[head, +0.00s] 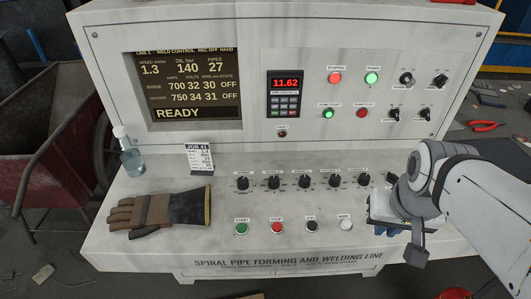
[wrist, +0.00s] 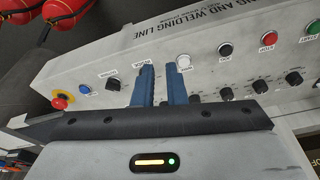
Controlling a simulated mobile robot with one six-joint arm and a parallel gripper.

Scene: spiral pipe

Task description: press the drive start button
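The green button labelled START (head: 241,228) is at the left end of the lower button row on the console's sloped front. It also shows at the top right edge of the wrist view (wrist: 313,27). The red STOP button (head: 277,228) is just right of it in the head view. My gripper (wrist: 161,68) has two blue fingers with a narrow empty gap between them. It is over the console's right part, well right of START in the head view, where my arm mostly hides it. In the wrist view its fingertips show near the white button (wrist: 183,62).
A black button (head: 311,227) sits between STOP and the white button. A row of black knobs (head: 304,181) runs above. A work glove (head: 160,211) lies left of START, near a bottle (head: 131,161). A red emergency stop (wrist: 62,101) and blue button (wrist: 85,90) show in the wrist view.

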